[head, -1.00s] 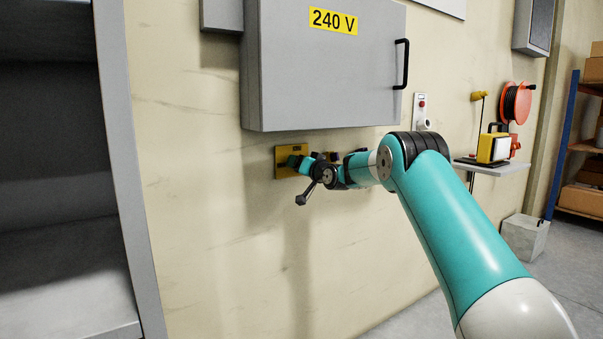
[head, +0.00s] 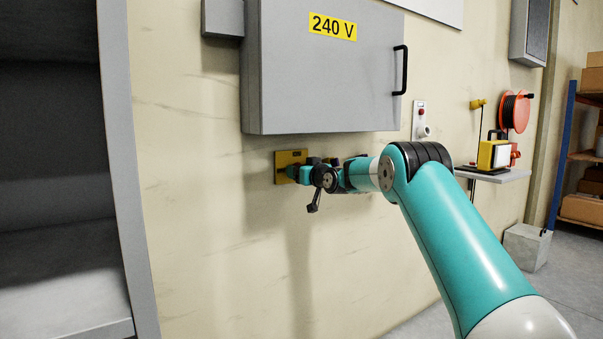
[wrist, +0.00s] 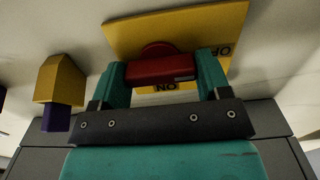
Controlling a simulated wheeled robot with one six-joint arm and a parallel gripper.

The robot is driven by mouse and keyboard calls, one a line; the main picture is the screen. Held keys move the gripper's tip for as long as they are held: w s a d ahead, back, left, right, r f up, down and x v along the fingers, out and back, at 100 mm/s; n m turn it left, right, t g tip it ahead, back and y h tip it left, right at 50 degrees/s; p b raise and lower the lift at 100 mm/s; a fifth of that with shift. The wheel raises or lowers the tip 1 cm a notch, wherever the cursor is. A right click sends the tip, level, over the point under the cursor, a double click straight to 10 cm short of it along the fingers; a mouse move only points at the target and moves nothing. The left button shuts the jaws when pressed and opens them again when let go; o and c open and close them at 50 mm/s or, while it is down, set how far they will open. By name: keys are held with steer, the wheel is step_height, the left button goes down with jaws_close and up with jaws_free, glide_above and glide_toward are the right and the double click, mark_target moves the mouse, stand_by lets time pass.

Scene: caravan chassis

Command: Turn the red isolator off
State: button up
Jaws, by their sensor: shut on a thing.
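The red isolator handle (wrist: 160,70) sits on a yellow plate (wrist: 185,22) on the wall. In the wrist view it lies crosswise between the two teal fingers of my gripper (wrist: 160,62), which are shut on it. The plate's OFF label shows upside down at the right, beside the right finger. The ON label shows upside down just below the handle, partly hidden by the gripper. In the head view the yellow plate (head: 291,157) is under the grey 240 V cabinet, my gripper (head: 292,172) is at it, and the handle is hidden.
The grey cabinet (head: 320,85) hangs close above my wrist. A yellow block with a purple end (wrist: 60,80) juts from the wall left of my gripper in the wrist view. A grey shelf unit (head: 130,180) stands at the left. The wall below the plate is clear.

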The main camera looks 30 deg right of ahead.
steer(key=shift+f, duration=0.1)
steer(key=o, duration=0.9)
steer(key=s, duration=1.7)
steer(key=shift+s+d, duration=0.2)
steer(key=shift+d, duration=0.1)
